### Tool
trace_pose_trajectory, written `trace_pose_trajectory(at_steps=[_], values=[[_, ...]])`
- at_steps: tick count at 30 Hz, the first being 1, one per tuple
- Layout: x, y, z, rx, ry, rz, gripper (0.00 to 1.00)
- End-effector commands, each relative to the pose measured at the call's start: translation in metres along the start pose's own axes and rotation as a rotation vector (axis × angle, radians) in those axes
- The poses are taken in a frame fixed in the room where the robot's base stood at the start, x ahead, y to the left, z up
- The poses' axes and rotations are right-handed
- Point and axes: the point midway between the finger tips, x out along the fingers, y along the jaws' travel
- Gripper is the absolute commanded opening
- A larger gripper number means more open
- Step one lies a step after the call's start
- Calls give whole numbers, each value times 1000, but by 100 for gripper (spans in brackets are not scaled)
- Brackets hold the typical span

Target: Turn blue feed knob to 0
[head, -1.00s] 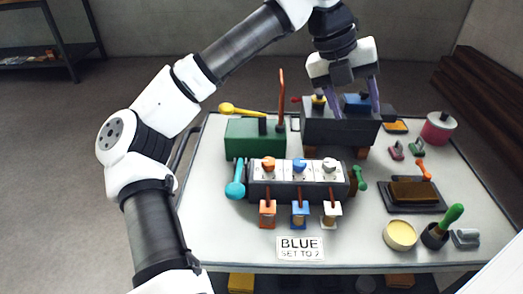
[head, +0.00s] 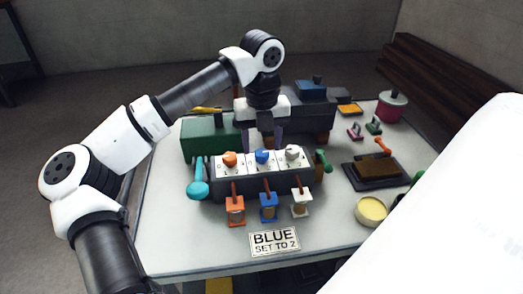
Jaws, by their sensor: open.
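The blue feed knob (head: 262,156) is the middle of three knobs on a dark block with white numbered dial plates. Which number it points at is too small to tell. The orange knob (head: 230,158) is on its left and the white knob (head: 292,152) on its right. My gripper (head: 264,142) points down with its fingers apart, just above and behind the blue knob as seen here. I cannot tell whether a finger touches it. A card (head: 275,241) in front reads "BLUE SET TO 2".
Orange, blue and white taps (head: 269,206) hang on the block's front. A teal handle (head: 198,185) and a green handle (head: 322,162) flank it. The green box (head: 205,138) and dark engine (head: 315,105) stand behind. A yellow tin (head: 371,210) sits right.

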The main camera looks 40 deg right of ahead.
Motion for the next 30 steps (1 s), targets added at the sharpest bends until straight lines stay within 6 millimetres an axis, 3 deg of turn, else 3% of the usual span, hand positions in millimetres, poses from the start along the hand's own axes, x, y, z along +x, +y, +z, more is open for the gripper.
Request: trace_pose_trajectory(at_steps=[5, 15, 25, 30], values=[[17, 0, 0, 1, 1, 0, 54], [20, 0, 0, 1, 0, 0, 54], [20, 0, 0, 1, 0, 0, 10], [19, 0, 0, 7, 0, 0, 9]])
